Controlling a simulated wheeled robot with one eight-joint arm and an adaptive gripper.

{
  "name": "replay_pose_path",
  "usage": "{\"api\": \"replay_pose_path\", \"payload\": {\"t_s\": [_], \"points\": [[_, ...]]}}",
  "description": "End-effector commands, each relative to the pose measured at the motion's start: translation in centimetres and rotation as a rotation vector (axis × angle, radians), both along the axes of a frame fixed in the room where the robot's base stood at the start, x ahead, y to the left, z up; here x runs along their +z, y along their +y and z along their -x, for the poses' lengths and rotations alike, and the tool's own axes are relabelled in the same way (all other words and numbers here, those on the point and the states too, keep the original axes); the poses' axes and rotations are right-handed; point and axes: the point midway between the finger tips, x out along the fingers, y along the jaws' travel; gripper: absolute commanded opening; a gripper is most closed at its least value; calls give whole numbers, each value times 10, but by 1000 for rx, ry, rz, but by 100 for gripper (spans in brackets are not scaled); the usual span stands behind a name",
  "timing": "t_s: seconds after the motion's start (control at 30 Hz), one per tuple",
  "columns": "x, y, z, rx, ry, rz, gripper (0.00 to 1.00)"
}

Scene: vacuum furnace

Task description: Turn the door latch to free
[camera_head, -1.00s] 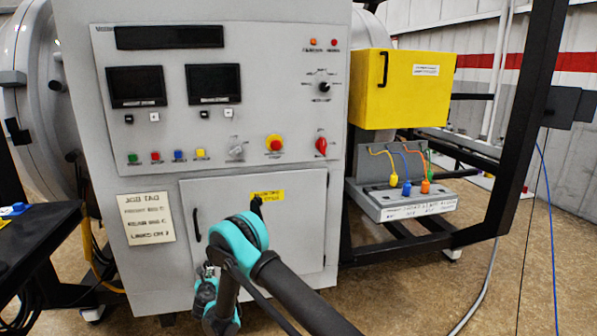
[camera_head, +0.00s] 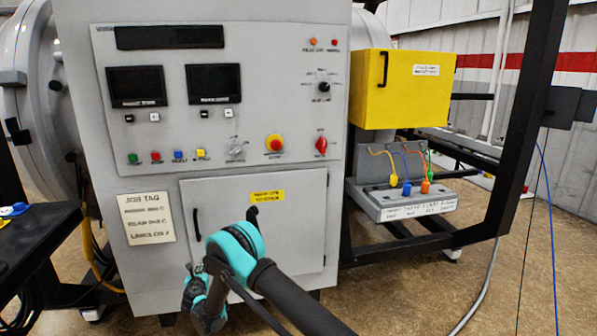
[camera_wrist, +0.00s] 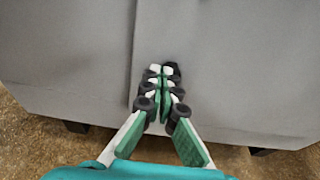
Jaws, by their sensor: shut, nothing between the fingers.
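The grey lower cabinet door (camera_head: 300,225) sits on the front of the furnace cabinet and looks closed. A small black latch piece (camera_head: 252,214) shows near its top, just under a yellow label (camera_head: 267,196). My arm's teal joint covers the area just below it, so its exact angle is hard to read. In the wrist view my gripper (camera_wrist: 164,70) is shut and empty, its fingertips pointing at a plain grey panel with a vertical seam. The latch does not show in the wrist view. I cannot tell whether the fingertips touch the panel.
A black vertical handle (camera_head: 196,225) is on the door's left side. The control panel (camera_head: 260,110) with buttons and knobs is above. A yellow box (camera_head: 403,95) and a cable block (camera_head: 405,203) stand right, inside a black frame (camera_head: 515,120). A black table (camera_head: 35,245) is at left.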

Motion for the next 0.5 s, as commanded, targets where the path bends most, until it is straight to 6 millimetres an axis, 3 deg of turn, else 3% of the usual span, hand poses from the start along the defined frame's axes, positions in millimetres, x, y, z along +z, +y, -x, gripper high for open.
{"api": "replay_pose_path", "payload": {"t_s": [0.2, 0.5], "points": [[0, 4, -18, -1, 0, 1, 0], [0, 5, -23, 0, 0, 0, 0]]}}
